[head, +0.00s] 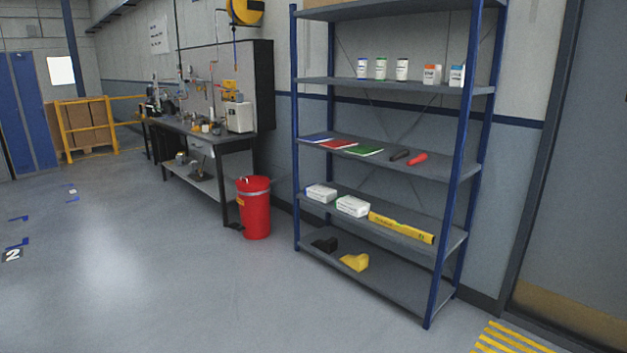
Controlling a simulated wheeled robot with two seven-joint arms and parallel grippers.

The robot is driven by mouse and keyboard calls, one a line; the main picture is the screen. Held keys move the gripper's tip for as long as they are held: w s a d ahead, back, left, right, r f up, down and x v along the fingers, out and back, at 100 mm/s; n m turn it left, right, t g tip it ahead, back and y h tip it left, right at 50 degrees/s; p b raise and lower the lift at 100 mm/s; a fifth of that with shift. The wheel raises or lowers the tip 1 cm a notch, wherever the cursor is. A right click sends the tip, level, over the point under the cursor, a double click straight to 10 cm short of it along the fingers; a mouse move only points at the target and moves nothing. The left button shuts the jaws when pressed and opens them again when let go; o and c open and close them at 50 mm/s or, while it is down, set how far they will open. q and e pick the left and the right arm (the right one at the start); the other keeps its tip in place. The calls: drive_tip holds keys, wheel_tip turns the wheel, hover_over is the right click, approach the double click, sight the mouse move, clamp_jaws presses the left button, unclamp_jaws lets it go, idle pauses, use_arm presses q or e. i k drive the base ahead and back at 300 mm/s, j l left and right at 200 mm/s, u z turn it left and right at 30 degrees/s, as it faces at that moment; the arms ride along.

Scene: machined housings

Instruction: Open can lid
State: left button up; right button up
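A red can (256,212) with a red lid (254,184) stands on the floor between the workbench and the blue shelf rack. Its lid looks shut. A grey band runs around it below the lid, and a dark pedal (235,226) shows at its lower left. Neither of my grippers is in the head view. The can stands some way off in the middle of the picture.
The blue-post shelf rack (378,237) stands right of the can and holds jars, boxes, booklets and a yellow level. The workbench (195,136) with tools is behind and left of the can. The grey floor (130,280) in front and to the left is clear.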

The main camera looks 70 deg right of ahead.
sight(251, 182)
drive_tip(key=z, duration=1.95)
drive_tip(key=i+l, duration=0.1)
drive_tip(key=i, duration=1.6)
drive_tip(key=i+l, duration=0.1)
drive_tip(key=i, duration=1.55)
drive_tip(key=i+l, duration=0.1)
drive_tip(key=i, duration=1.6)
